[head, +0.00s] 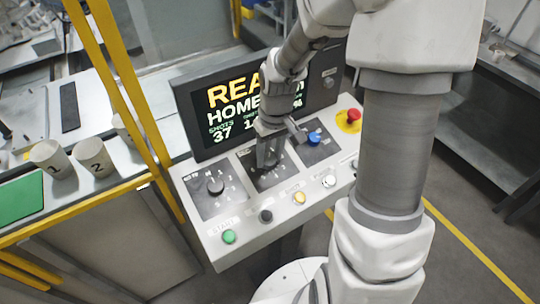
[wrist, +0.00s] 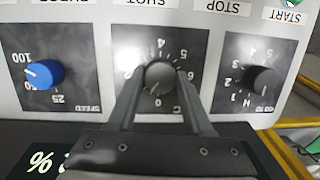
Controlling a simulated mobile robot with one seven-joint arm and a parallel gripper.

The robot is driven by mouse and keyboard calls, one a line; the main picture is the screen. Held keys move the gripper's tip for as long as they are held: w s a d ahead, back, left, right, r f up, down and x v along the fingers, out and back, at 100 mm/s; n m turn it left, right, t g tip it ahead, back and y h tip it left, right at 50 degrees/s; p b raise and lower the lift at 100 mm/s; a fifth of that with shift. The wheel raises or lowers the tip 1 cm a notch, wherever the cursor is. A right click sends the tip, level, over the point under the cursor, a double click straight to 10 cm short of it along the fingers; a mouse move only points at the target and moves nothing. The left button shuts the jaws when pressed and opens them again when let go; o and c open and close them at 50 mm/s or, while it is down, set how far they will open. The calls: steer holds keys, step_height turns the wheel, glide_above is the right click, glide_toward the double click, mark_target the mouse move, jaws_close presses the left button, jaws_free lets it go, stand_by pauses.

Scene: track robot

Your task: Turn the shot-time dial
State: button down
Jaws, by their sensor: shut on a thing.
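The shot-time dial (wrist: 160,77) is a dark grey round knob on a black plate marked with numbers, in the middle of the wrist view. My gripper (wrist: 158,88) has one finger on each side of this knob and is shut on it. The knob's pointer mark is toward the low numbers, near 0, in the wrist view. In the head view my gripper (head: 268,160) is down on the middle plate of the control panel (head: 225,245), and it hides the knob there.
A blue speed dial (head: 314,138) and a black dial (head: 215,186) flank the middle plate. Green (head: 229,237), black, yellow and white buttons line the front edge, with a red stop button (head: 353,115) at the right. A screen (head: 215,110) stands close behind my gripper.

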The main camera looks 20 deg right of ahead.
mark_target(266, 164)
steer(key=n, duration=0.3)
steer(key=n+h, duration=0.1)
steer(key=n, duration=0.2)
steer(key=shift+a+r+n+t+b, duration=0.1)
steer(key=shift+a+n+t+b, duration=0.05)
steer(key=shift+n+t+b, duration=0.2)
stand_by(0.5)
steer(key=shift+c, duration=1.5)
jaws_free()
step_height(266, 164, up, 17)
steer(key=s+a+p, duration=0.1)
steer(key=shift+r, duration=0.15)
steer(key=shift+s, duration=0.15)
